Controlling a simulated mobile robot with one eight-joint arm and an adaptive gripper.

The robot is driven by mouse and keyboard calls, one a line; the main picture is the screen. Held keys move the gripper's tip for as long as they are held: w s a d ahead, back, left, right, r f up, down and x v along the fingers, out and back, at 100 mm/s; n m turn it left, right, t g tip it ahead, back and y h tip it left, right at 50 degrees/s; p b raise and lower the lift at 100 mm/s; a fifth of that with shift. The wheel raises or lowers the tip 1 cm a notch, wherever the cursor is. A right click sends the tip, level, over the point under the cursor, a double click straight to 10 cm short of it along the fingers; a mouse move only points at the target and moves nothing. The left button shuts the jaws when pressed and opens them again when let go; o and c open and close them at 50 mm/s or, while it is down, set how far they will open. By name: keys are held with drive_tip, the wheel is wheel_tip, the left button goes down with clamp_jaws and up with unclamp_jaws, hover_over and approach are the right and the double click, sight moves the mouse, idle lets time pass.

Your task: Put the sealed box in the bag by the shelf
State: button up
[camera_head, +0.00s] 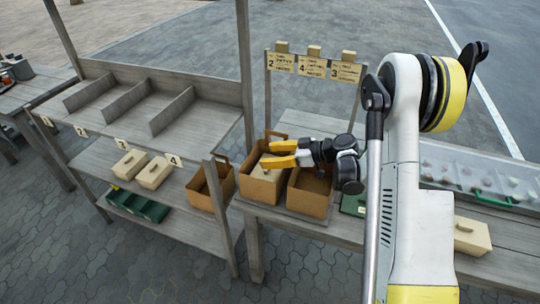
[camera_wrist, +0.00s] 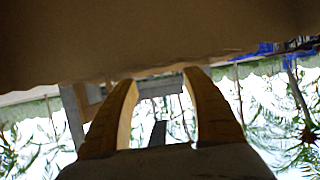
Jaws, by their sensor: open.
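My gripper (camera_head: 272,154) points left above the brown bag (camera_head: 260,190) nearest the shelf on the table. Its yellow fingers are spread apart with nothing between them. A cream box (camera_head: 268,174) shows inside that bag, just under the fingers; I cannot tell whether it is sealed. In the wrist view the open fingers (camera_wrist: 162,90) show below a blurred brown surface (camera_wrist: 120,40) that fills the top of the picture; I cannot tell what it is.
Another brown bag (camera_head: 312,192) stands to the right, and one (camera_head: 205,190) sits at the shelf's right end. Two cream boxes (camera_head: 130,163) (camera_head: 154,173) lie on the shelf (camera_head: 85,160). Another cream box (camera_head: 470,236) is at the right. Numbered signs (camera_head: 313,67) stand behind.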

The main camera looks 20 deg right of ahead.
drive_tip(key=r+p+v, duration=0.1)
drive_tip(key=p+v, duration=0.2)
drive_tip(key=v, duration=0.9)
drive_tip(key=s+a+r+m+g+h, duration=0.2)
drive_tip(key=s+a+r+m+h, duration=0.35)
drive_tip(key=s+a+r, duration=0.35)
drive_tip(key=s+r+m+h, duration=0.2)
drive_tip(key=s, duration=0.5)
drive_tip(key=s+r+m+t+h, duration=0.1)
drive_tip(key=s+r+m+h, duration=0.1)
drive_tip(key=s, duration=0.5)
drive_tip(key=shift+r+m+h, duration=0.15)
drive_tip(key=shift+m+h, duration=0.5)
drive_tip(key=shift+h, duration=0.1)
drive_tip(key=shift+s, duration=0.15)
